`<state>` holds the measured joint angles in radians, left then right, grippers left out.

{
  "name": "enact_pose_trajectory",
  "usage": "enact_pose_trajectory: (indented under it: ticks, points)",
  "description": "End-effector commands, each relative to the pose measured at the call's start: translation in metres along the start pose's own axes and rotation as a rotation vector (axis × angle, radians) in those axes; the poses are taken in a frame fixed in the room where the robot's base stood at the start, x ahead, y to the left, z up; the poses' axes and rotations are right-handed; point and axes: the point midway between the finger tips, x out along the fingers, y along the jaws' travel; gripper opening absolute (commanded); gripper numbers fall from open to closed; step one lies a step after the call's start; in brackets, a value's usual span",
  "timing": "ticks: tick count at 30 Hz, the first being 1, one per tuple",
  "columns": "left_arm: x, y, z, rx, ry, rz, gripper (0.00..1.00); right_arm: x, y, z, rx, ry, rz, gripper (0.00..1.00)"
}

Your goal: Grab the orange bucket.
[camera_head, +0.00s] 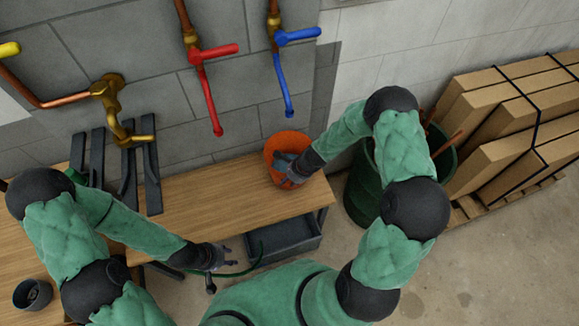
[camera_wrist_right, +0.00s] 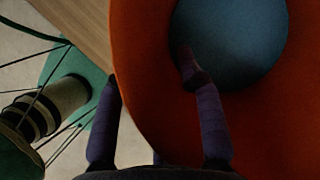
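The orange bucket (camera_head: 275,147) stands on the wooden bench top (camera_head: 215,185), near its right end. In the right wrist view the bucket (camera_wrist_right: 150,40) fills much of the picture, with a round blue-grey area inside that may be water or its bottom. My right gripper (camera_head: 287,168) is at the bucket's near right side. In the wrist view my right gripper (camera_wrist_right: 150,80) is open, with one finger outside the rim and one inside. Whether either finger touches is unclear. My left gripper (camera_head: 229,256) is open and empty by the bench's front edge.
Red (camera_head: 214,52) and blue (camera_head: 298,36) valve handles with spouts are on the wall above the bench. A dark green barrel (camera_head: 361,195) stands right of the bench, with strapped boxes (camera_head: 500,125) beyond. A grey drawer (camera_head: 285,240) is under the bench.

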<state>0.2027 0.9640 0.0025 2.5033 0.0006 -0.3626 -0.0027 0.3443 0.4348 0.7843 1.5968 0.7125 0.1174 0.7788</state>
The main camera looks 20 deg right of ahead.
Motion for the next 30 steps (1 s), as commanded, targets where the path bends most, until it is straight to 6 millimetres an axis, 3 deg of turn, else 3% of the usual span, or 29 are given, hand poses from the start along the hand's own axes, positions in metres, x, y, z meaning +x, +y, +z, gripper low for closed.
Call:
enact_pose_trajectory:
  ticks: [2, 6, 23, 30]
  points:
    - [-0.001, 0.000, 0.000, 0.000, 0.000, 0.000, 0.40, -0.001, 0.000, 0.000, 0.000, 0.000, 0.000, 0.35]
    - [-0.001, 0.000, 0.000, 0.000, 0.000, 0.000, 0.40, -0.001, 0.000, 0.000, 0.000, 0.000, 0.000, 0.00]
    - [-0.002, 0.001, 0.000, 0.000, 0.000, 0.000, 0.40, -0.004, -0.003, 0.001, -0.002, 0.000, -0.005, 0.00]
    - [-0.018, 0.006, 0.001, 0.000, 0.000, 0.000, 0.40, -0.025, -0.006, 0.010, -0.003, 0.000, -0.005, 0.00]
